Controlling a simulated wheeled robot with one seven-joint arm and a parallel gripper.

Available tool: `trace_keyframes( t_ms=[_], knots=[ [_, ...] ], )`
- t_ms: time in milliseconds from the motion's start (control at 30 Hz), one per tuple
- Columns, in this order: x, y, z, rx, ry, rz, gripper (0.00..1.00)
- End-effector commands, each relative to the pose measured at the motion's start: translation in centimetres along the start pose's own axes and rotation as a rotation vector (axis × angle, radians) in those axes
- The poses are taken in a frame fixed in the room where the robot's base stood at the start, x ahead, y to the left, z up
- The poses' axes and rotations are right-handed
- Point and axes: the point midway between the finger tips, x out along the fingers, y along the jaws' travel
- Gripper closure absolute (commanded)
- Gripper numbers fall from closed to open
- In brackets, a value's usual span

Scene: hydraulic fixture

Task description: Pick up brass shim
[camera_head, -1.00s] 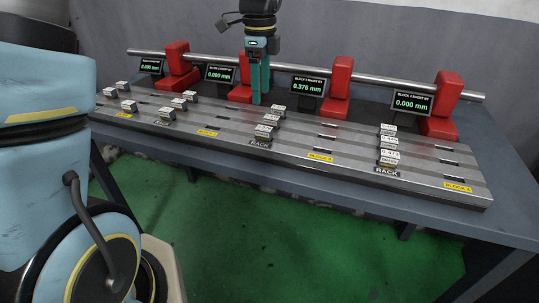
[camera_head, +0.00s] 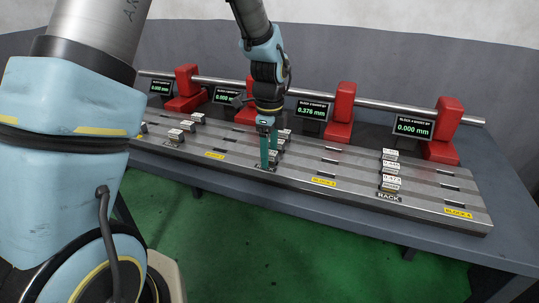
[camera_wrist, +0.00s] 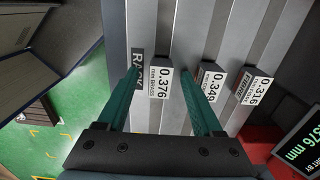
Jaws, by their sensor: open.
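The brass shim (camera_wrist: 161,84) is a small block with a white label reading 0.376 and what looks like "mm BRASS". In the wrist view it sits by the black RACK sign, between the two green fingers of my gripper (camera_wrist: 159,75). The fingers are open, one on each side of the shim; whether they touch it cannot be told. In the head view my gripper (camera_head: 268,160) is down at the middle rack, and its fingers partly hide the shims there.
Two more labelled shims, 0.349 (camera_wrist: 211,84) and 0.316 (camera_wrist: 252,88), stand in the same row. Red blocks (camera_head: 343,113), a steel bar (camera_head: 390,106) and small displays (camera_head: 312,110) line the back. Another rack of shims (camera_head: 390,172) is at right.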

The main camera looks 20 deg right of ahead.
Motion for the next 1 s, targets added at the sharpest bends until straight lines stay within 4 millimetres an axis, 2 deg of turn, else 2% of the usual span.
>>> trace_keyframes(
  t_ms=[200, 767, 1000],
  knots=[
    [0.06, -0.01, 0.01, 0.0, 0.0, 0.0, 0.35],
    [0.02, -0.02, 0.01, 0.0, 0.0, 0.0, 0.98],
    [0.02, -0.02, 0.01, 0.0, 0.0, 0.0, 1.0]
  ],
)
